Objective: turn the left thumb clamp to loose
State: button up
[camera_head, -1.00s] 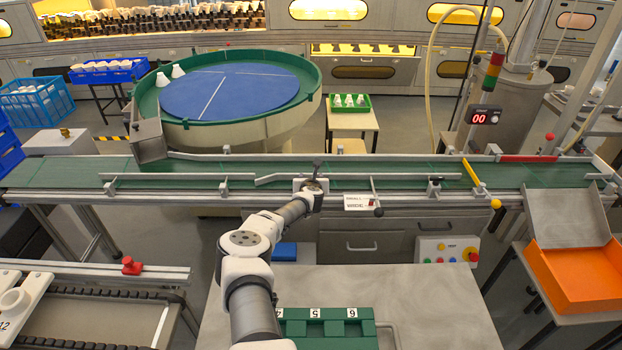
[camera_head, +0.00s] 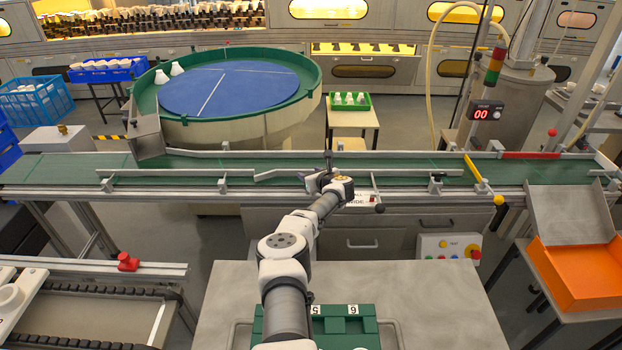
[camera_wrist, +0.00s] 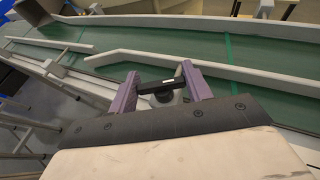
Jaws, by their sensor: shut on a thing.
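The left thumb clamp shows in the wrist view as a dark crossbar (camera_wrist: 160,87) above a round grey base, at the near guide rail of the green conveyor. My gripper (camera_wrist: 161,83) has its two purple fingers on either side of this bar and is shut on it. In the head view my gripper (camera_head: 325,180) is at the near edge of the conveyor, and a small dark upright piece of the clamp (camera_head: 328,160) shows just beyond it. The wrist hides the rest of the clamp. I cannot read the clamp's turn angle.
The near guide rail (camera_head: 395,172) and far rail (camera_head: 400,154) run along the belt. Another dark-knobbed clamp (camera_head: 436,181) is to the right. The belt nearby is empty.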

jog(key=shift+f+n+g+y+b, duration=0.35)
jog(key=shift+n+g+y+b, duration=0.45)
jog(key=shift+b, duration=1.15)
jog(key=shift+n+y+b, duration=0.4)
jog(key=shift+y+b, duration=0.1)
jog(key=n+g+y+b, duration=0.1)
jog(key=b, duration=0.5)
jog(key=n+b, duration=0.1)
jog(key=b, duration=0.3)
jog(key=shift+g+y, duration=0.3)
jog(key=shift+g, duration=0.1)
jog(key=shift+r+n+y+b, duration=0.3)
jog(key=shift+r+n+b, duration=0.1)
jog(key=shift+b, duration=1.1)
jog(key=o, duration=1)
jog(key=shift+g, duration=0.3)
